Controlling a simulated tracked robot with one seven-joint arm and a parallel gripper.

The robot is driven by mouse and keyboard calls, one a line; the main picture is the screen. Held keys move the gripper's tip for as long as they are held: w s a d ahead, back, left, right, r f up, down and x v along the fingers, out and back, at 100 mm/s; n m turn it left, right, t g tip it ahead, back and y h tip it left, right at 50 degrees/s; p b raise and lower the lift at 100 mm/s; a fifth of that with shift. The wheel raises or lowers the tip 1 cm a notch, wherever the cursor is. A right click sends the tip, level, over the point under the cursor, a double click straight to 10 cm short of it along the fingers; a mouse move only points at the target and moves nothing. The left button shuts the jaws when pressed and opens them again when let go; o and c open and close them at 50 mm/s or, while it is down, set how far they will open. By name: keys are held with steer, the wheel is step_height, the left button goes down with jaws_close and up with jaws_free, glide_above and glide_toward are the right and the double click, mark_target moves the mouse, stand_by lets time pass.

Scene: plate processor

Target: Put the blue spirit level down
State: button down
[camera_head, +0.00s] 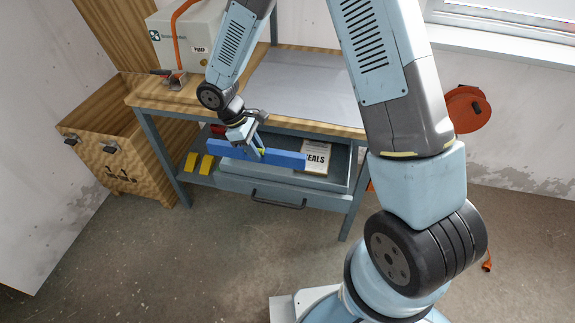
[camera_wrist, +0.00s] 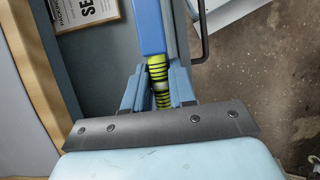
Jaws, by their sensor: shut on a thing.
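The blue spirit level (camera_head: 285,159) is a long blue bar in front of the workbench, level with the open drawer. My gripper (camera_head: 259,152) is shut on it near its middle, at the yellow-green vial. In the wrist view the level (camera_wrist: 152,28) runs up between my two fingers (camera_wrist: 158,88), with the striped vial (camera_wrist: 158,72) between them. The level hangs over or close to the front edge of the drawer (camera_head: 230,183); I cannot tell whether it touches. The fingers hide part of the vial section.
The drawer holds a box or packet marked "SEALS" (camera_head: 315,157). Yellow blocks (camera_head: 207,164) lie on the shelf at left. The bench top (camera_head: 300,85) has a grey mat.

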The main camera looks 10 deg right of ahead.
mark_target(269, 152)
steer(key=d, duration=0.1)
steer(key=d+f, duration=0.1)
steer(key=d, duration=0.1)
steer(key=shift+w+d+f, duration=0.1)
steer(key=shift+d+f, duration=0.2)
steer(key=shift+d, duration=0.05)
steer(key=d+f, duration=0.4)
steer(key=f, duration=0.1)
steer(key=shift+w+d+f, duration=0.15)
steer(key=shift+d+f, duration=0.35)
steer(key=shift+f, duration=1.55)
steer(key=c, duration=0.9)
jaws_free()
